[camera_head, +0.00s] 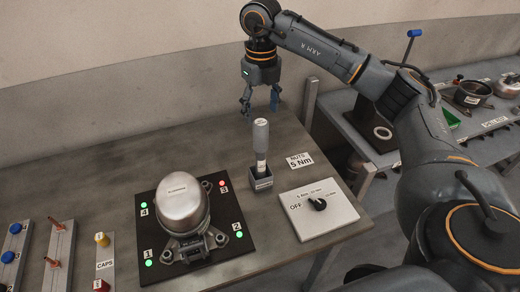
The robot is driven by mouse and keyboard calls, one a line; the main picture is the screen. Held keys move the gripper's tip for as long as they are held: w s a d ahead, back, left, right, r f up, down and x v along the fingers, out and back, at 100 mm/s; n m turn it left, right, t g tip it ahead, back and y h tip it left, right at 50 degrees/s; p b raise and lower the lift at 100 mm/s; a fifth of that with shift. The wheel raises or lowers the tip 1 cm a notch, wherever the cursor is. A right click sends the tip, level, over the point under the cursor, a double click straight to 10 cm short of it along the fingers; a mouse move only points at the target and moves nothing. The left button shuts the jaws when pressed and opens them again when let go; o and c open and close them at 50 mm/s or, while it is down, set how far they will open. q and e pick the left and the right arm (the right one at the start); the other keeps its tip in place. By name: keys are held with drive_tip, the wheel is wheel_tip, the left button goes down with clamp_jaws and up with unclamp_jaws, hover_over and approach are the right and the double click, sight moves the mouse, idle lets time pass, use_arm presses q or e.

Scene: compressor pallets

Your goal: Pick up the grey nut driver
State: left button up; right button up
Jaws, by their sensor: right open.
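The grey nut driver (261,140) stands upright in a small dark holder (261,179) near the middle of the table. It has a thick grey grip on top and a pale label lower down. My right gripper (260,108) hangs fingers down from the arm that comes in from the right. Its fingers are apart and empty. In the picture it is just above the driver's top; how far behind or above it is, I cannot tell. My left gripper is not in view.
A silver compressor (182,199) sits on a black plate (233,252) with numbered lights, left of the holder. Racks (57,252) stand at the left. The table's back left is clear.

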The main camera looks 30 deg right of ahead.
sight(261, 120)
wheel_tip(261, 120, down, 4)
drive_tip(key=shift+r+p, duration=0.25)
drive_tip(key=shift+p, duration=0.05)
drive_tip(key=shift+s+a+f+p, duration=0.1)
drive_tip(key=shift+s+f+p, duration=0.05)
drive_tip(key=shift+f+p, duration=0.3)
drive_tip(key=f, duration=0.1)
drive_tip(key=f+p, duration=0.1)
drive_tip(key=f, duration=0.1)
drive_tip(key=shift+s+a+f+p, duration=0.2)
drive_tip(key=shift+s+f+p, duration=0.1)
drive_tip(key=shift+p, duration=0.1)
drive_tip(key=shift+w+f, duration=0.1)
drive_tip(key=shift+f, duration=0.4)
drive_tip(key=shift+c, duration=0.4)
drive_tip(key=shift+r, duration=0.1)
clamp_jaws()
